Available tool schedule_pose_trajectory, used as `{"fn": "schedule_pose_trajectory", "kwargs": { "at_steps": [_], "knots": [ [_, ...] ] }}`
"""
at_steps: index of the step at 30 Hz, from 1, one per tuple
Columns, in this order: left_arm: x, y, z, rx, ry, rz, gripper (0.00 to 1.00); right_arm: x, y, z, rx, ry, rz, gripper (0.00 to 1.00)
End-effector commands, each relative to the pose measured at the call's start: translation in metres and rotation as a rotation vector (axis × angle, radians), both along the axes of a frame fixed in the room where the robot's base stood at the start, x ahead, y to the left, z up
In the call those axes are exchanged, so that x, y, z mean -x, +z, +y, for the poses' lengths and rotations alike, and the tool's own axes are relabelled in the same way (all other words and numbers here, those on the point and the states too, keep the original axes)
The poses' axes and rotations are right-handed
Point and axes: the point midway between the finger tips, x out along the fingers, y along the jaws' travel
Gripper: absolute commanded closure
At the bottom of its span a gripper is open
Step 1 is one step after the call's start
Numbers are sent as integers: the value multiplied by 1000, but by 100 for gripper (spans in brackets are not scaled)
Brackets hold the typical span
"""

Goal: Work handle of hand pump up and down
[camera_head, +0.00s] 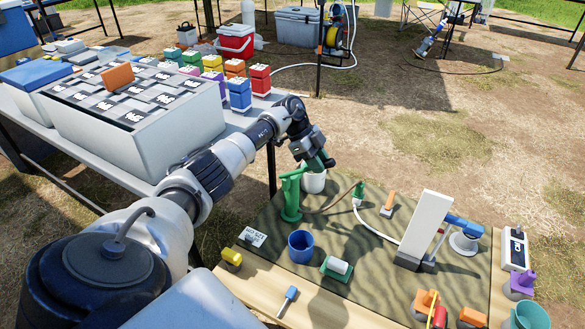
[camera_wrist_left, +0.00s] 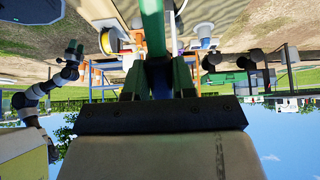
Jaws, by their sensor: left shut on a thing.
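The green hand pump (camera_head: 290,198) stands upright at the back left of the mat-covered table. Its handle (camera_head: 296,172) reaches from the pump's top toward the upper right. My left gripper (camera_head: 318,160) is at the handle's far end, shut on it, above and right of the pump body. In the left wrist view, my green fingers (camera_wrist_left: 156,76) sit either side of the green handle (camera_wrist_left: 152,22), which runs up the picture. The fingers hide the handle's end. A white container (camera_head: 313,182) stands just right of the pump, below the gripper. My right gripper does not show.
A dark blue cup (camera_head: 301,246) and a green-and-white block (camera_head: 337,268) stand in front of the pump. A tall white block (camera_head: 425,228) stands to the right. A hose (camera_head: 375,231) crosses the mat (camera_head: 355,246).

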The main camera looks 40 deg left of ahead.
Motion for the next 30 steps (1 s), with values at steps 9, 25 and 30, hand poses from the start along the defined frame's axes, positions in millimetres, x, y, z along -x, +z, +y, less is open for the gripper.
{"fn": "schedule_pose_trajectory", "kwargs": {
  "at_steps": [9, 25, 30],
  "knots": [
    [-2, -11, -9, -109, -2, 27, 92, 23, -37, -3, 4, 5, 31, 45],
    [-7, -66, -33, -492, -7, 121, 92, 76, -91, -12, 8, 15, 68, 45],
    [-9, -83, -39, -615, -4, 149, 92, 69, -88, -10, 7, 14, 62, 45]
  ]
}}
